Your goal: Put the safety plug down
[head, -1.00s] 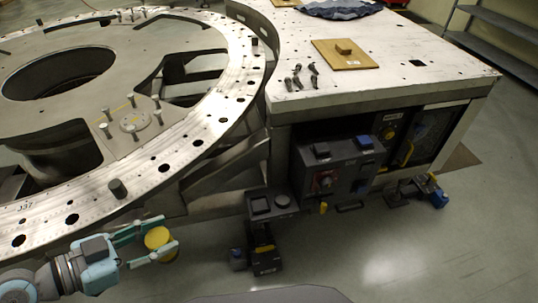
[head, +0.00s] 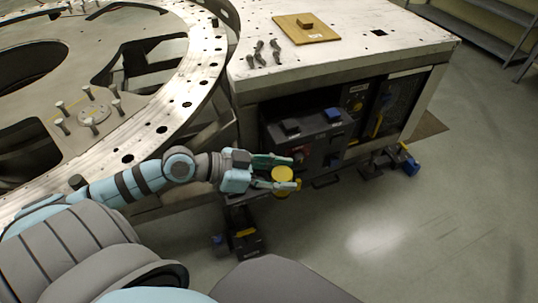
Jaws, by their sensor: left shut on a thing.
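My left gripper (head: 284,171) shows in the head view, its arm reaching in from the left. It is shut on the safety plug (head: 282,175), a round yellow piece between its fingers. The gripper and plug appear in front of the grey control box under the workbench and above a dark stand. The fingers cover part of the plug's edge. I cannot tell whether the plug touches anything below it. My right gripper is not in view.
The white workbench (head: 350,62) stands behind with a wooden board (head: 306,28) and several dark bolts on top. The grey control box (head: 315,150) sits beneath it. The large metal turret ring (head: 175,100) fills the left. The floor at right (head: 440,225) is clear.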

